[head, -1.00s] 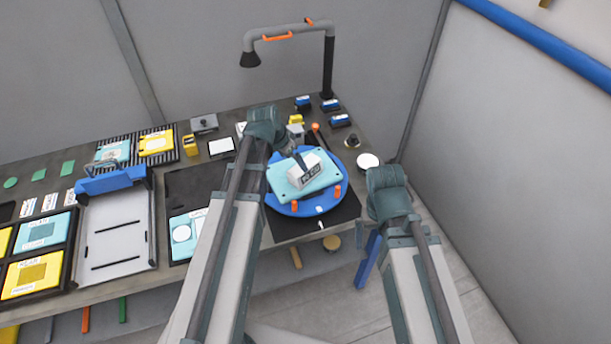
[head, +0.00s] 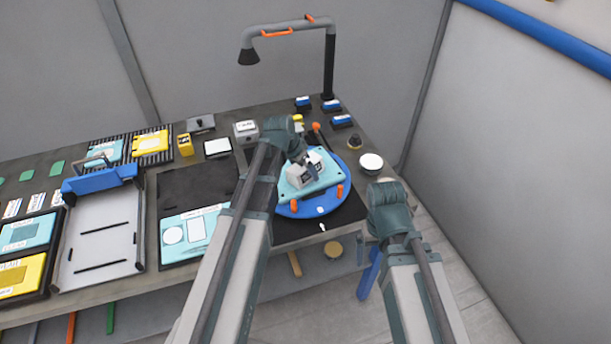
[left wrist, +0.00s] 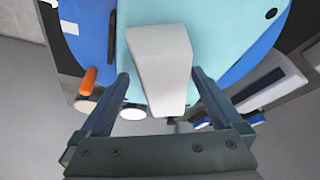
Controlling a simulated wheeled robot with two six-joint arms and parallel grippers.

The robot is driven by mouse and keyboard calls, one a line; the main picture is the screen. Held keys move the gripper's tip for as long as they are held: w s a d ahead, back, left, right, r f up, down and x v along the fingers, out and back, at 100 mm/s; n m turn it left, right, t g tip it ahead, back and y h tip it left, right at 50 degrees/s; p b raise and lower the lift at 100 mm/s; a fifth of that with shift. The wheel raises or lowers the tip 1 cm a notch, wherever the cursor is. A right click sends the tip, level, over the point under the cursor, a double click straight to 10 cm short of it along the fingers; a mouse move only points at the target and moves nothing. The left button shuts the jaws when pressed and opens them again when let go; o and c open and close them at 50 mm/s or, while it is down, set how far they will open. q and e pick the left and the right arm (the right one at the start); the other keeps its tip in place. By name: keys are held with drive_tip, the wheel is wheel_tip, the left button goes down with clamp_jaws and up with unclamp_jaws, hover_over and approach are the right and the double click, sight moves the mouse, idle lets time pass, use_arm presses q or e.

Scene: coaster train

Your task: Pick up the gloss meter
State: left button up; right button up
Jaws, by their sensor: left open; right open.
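The gloss meter (head: 299,179) is a pale grey-white block. It rests on a teal plate (head: 325,182) on a round blue turntable (head: 309,208). In the left wrist view the meter (left wrist: 165,50) lies between the two open fingers of my left gripper (left wrist: 160,76), with a visible gap on either side. In the head view my left gripper (head: 308,163) is at the meter, and its fingers hide part of it. My right arm (head: 388,200) is to the right of the table's edge; its fingers do not show.
Orange pegs (head: 340,190) stand by the teal plate. A white round pot (head: 371,162) is right of the turntable, and an orange-topped tool (head: 317,128) lies behind. A grey tray (head: 105,235) with a blue bar is at left. A lamp (head: 329,65) arches over the back.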

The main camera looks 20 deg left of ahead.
use_arm(q)
drive_tip(key=shift+w+d+f, duration=0.1)
drive_tip(key=shift+w+f, duration=0.05)
drive_tip(key=shift+f, duration=0.35)
drive_tip(key=shift+r, duration=0.1)
drive_tip(key=shift+c, duration=0.3)
clamp_jaws()
